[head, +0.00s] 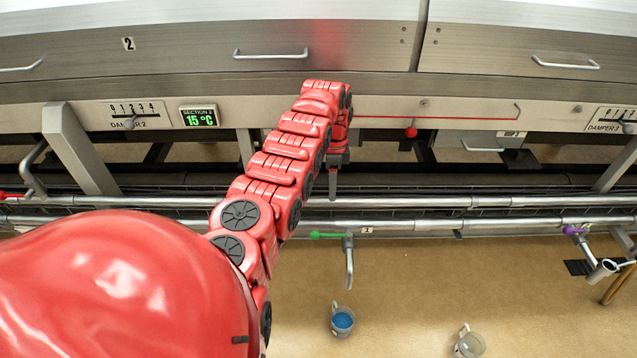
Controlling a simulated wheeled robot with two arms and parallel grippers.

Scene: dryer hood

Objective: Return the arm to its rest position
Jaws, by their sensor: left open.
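My left arm is red and jointed, and reaches out from the lower left towards the hood front. My left gripper (335,180) is at its far end, pointing down in front of the rails below the hood. It is open, and I see nothing between its fingers. The arm hides part of the gripper and part of the hood front. My right gripper is not in view.
The steel hood (190,65) spans the back, with a display (199,116) reading 15 °C. A red-knobbed lever (411,132) is right of my gripper. A green-handled tap (348,258) is below it. A blue-filled cup (342,320) and a clear cup (469,344) stand lower down.

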